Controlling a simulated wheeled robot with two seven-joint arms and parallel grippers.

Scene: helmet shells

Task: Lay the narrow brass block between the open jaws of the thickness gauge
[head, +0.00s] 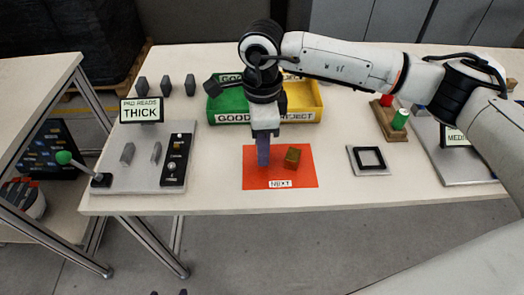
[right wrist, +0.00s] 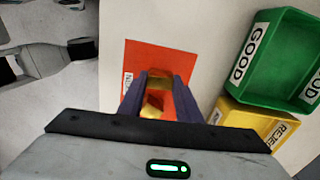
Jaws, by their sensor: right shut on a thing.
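My right gripper (head: 263,160) points down over the orange mat marked NEXT (head: 255,180). In the right wrist view its purple fingers (right wrist: 160,80) are shut on a brass block (right wrist: 161,77), which the fingers hide in the head view. A second brass block (head: 292,158) sits on the mat just right of the gripper; it also shows between the fingers in the wrist view (right wrist: 152,103). The thickness gauge (head: 115,180), on a grey plate at left, has two upright grey jaws (head: 141,153) with a gap between them. My left gripper (head: 169,292) barely shows, its tips apart and empty.
The gauge has a sign reading THICK (head: 142,110), a green-knobbed lever (head: 64,157) and a black panel (head: 176,160). Green (head: 230,108) and yellow (head: 308,98) bins stand behind the mat. A black-framed square (head: 369,158) lies right. The table between gauge and mat is clear.

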